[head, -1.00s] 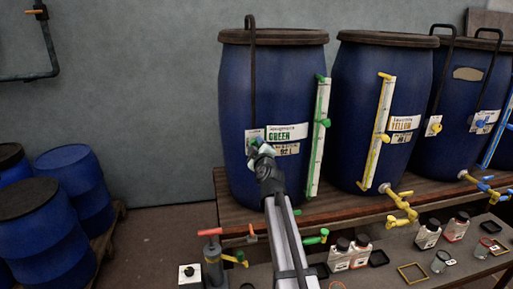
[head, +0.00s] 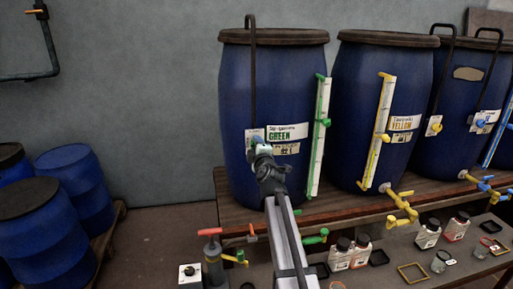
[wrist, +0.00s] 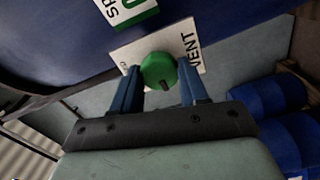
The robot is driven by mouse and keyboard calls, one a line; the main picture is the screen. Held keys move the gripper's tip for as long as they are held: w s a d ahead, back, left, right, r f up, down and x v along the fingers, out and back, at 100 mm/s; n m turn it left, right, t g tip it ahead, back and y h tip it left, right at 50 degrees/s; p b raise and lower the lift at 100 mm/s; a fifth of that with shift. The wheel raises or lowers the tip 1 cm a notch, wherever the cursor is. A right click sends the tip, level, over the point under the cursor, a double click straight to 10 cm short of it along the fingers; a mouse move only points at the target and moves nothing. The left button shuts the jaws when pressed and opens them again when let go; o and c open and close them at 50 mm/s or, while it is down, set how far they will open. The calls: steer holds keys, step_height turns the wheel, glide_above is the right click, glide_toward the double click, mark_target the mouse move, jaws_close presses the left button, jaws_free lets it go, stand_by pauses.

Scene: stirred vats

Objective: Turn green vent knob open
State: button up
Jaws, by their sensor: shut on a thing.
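The green vent knob (wrist: 159,70) sits on a white plate marked VENT (wrist: 190,50) on the blue GREEN vat (head: 272,100). In the wrist view the knob is round, with a dark mark near its lower edge. My gripper (wrist: 160,82) has its two blue fingers on either side of the knob and is shut on it. In the head view my gripper (head: 259,143) reaches the vat's front left, and it hides the knob there.
A green-fitted sight gauge (head: 318,135) stands right of the plate. The YELLOW vat (head: 375,105) is farther right. Bottles (head: 361,250) and trays stand on the lower bench. Blue drums (head: 75,185) stand at the left.

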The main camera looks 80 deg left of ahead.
steer(key=o, duration=1.1)
steer(key=shift+c, duration=0.2)
steer(key=d, duration=1.3)
steer(key=shift+d, duration=0.4)
